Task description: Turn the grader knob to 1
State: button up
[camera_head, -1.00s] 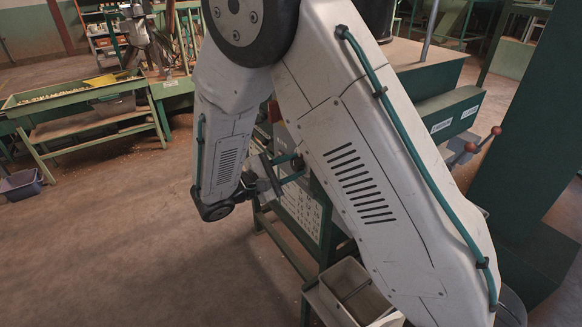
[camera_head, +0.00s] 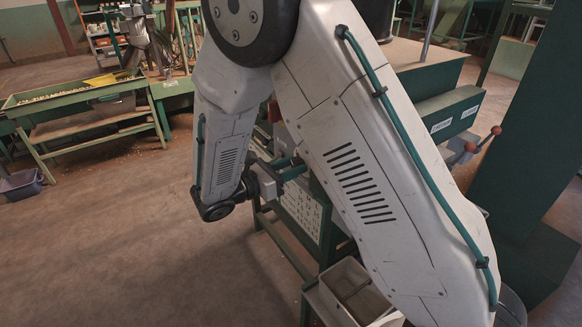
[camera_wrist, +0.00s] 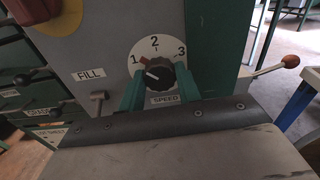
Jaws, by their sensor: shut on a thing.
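In the wrist view a dark round knob (camera_wrist: 162,73) sits on a white dial marked 1, 2 and 3, with a SPEED label (camera_wrist: 165,99) below it. The white line on the knob points left and slightly up, roughly toward the 1. A brown-orange mark shows on the dial beside the 1. My gripper (camera_wrist: 160,82) has its teal fingers on the left and right sides of the knob, shut on it. In the head view my gripper (camera_head: 290,169) reaches the green machine, and the knob is hidden behind my arm.
A FILL label (camera_wrist: 89,74) and a small lever (camera_wrist: 98,100) are left of the dial. A bin (camera_head: 350,290) stands below the machine. The floor to the left is open.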

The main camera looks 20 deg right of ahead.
jog(key=shift+n, duration=1)
jog(key=o, duration=0.7)
jog(key=a, duration=0.2)
jog(key=s+a, duration=0.1)
jog(key=a, duration=0.4)
jog(key=shift+s+a, duration=0.25)
jog(key=shift+a, duration=0.15)
